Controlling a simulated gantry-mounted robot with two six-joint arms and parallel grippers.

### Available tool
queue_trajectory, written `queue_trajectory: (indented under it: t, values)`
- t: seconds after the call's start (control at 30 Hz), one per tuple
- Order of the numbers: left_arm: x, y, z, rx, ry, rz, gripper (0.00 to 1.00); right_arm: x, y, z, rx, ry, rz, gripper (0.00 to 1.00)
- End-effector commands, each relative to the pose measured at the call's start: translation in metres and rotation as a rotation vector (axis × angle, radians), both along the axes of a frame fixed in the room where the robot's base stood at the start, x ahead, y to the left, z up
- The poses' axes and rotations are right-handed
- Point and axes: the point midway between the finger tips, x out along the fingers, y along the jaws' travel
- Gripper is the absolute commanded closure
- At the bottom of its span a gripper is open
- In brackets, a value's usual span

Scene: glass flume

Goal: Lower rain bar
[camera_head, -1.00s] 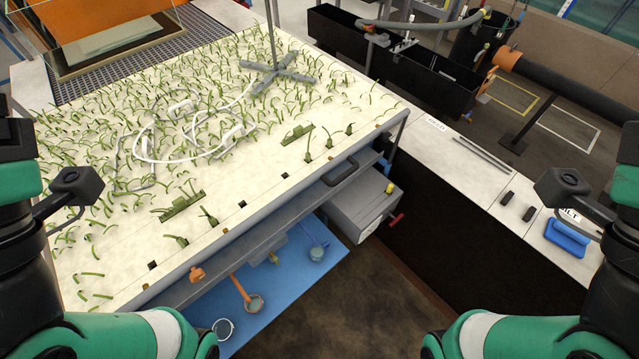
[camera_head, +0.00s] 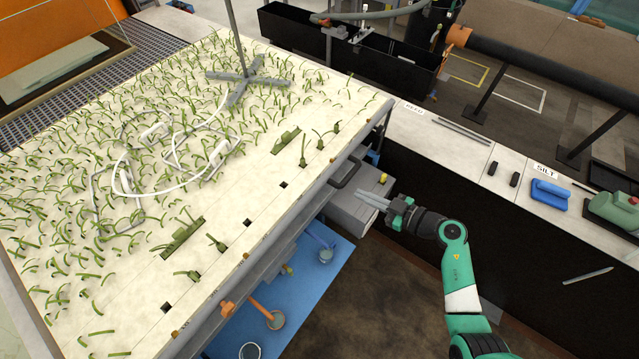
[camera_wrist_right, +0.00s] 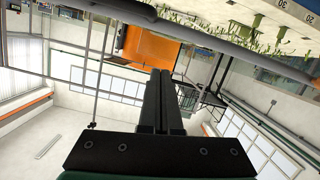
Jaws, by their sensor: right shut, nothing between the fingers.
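My right gripper (camera_head: 370,198) reaches in from the lower right with its fingers together and empty. It points left, close in the picture to the black handle (camera_head: 347,172) on the bed's front edge and the grey box (camera_head: 352,208) below it. I cannot tell the gap to either. In the right wrist view the closed fingers (camera_wrist_right: 163,75) point into the room, with thin grey rods and a dark tube around them. I cannot tell for sure which part is the rain bar. My left gripper is out of view.
The pale bed (camera_head: 130,275) carries many green plants, white looped tubing (camera_head: 180,180) and a grey cross-shaped stand (camera_head: 245,82). A white-topped bench (camera_head: 470,155) at right holds a blue tool (camera_head: 549,194). Dark floor lies open in front.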

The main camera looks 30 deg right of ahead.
Motion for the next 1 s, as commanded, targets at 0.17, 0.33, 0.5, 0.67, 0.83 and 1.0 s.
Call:
queue_trajectory:
  t: [0.17, 0.33, 0.5, 0.67, 0.83, 1.0]
  values:
    - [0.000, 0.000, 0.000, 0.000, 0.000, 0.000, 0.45, -0.003, -0.013, 0.001, -0.001, -0.003, -0.028, 1.00]
    - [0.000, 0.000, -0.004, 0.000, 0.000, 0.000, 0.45, 0.009, -0.009, -0.002, -0.002, -0.006, -0.025, 1.00]
    - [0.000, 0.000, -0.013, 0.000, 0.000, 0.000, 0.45, 0.039, 0.001, -0.011, -0.003, -0.007, -0.022, 1.00]
    - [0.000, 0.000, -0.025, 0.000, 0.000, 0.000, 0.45, 0.072, 0.011, -0.020, -0.003, -0.008, -0.024, 1.00]
    - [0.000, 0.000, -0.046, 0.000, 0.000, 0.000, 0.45, 0.092, 0.013, -0.042, -0.001, -0.004, -0.028, 1.00]
    - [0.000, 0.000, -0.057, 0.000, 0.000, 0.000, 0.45, 0.093, 0.009, -0.058, -0.002, -0.007, -0.028, 1.00]
